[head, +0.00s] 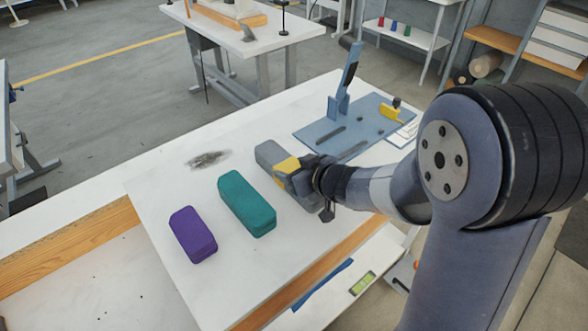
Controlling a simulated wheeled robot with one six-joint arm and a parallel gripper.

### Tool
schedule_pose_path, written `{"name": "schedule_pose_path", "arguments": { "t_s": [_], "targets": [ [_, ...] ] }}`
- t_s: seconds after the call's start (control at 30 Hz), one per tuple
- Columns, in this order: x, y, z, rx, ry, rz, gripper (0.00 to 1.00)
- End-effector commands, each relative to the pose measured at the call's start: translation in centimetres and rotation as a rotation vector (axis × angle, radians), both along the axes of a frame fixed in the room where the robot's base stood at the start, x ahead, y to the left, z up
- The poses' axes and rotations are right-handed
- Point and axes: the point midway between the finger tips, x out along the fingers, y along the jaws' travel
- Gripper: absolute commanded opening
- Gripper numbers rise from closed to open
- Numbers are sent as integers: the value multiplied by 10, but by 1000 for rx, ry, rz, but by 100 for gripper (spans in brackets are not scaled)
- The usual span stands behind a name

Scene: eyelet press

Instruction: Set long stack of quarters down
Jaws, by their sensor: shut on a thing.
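A long grey block-shaped stack (269,153), which I take for the long stack of quarters, is at my gripper (289,168), on the white tabletop's right half. My gripper, with yellow parts on its fingers, is shut on this stack from the right. The gripper hides the stack's middle, and its far end shows beyond the fingers. The stack is at or just above the tabletop; I cannot tell whether it touches. A teal stack (246,203) lies left of it, and a shorter purple stack (193,235) lies farther left.
A blue press plate (335,130) with an upright lever (347,78) and a yellow part (391,112) stands behind the gripper. A dark smudge (208,159) marks the white tabletop (150,190). A green level (362,283) lies at the lower right.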

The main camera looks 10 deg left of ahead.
Motion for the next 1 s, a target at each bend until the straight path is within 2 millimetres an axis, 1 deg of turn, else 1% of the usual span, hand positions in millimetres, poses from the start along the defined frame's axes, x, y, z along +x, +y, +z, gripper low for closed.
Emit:
{"name": "schedule_pose_path", "arguments": {
  "t_s": [0.1,0.13,0.3,0.4,0.6,0.7,0.77,0.87,1.0],
  "targets": [
    [0,0,-3,1,-1,0,6],
    [0,0,-4,1,1,0,59],
    [0,0,-3,1,1,0,73],
    [0,0,-3,0,0,0,80],
    [0,0,-2,0,0,0,80],
    [0,0,2,0,-1,0,80],
    [-3,-4,5,0,0,-1,80],
    [-13,-15,13,1,-1,-2,80],
    [-31,-36,28,1,-2,-4,80]
  ]
}}
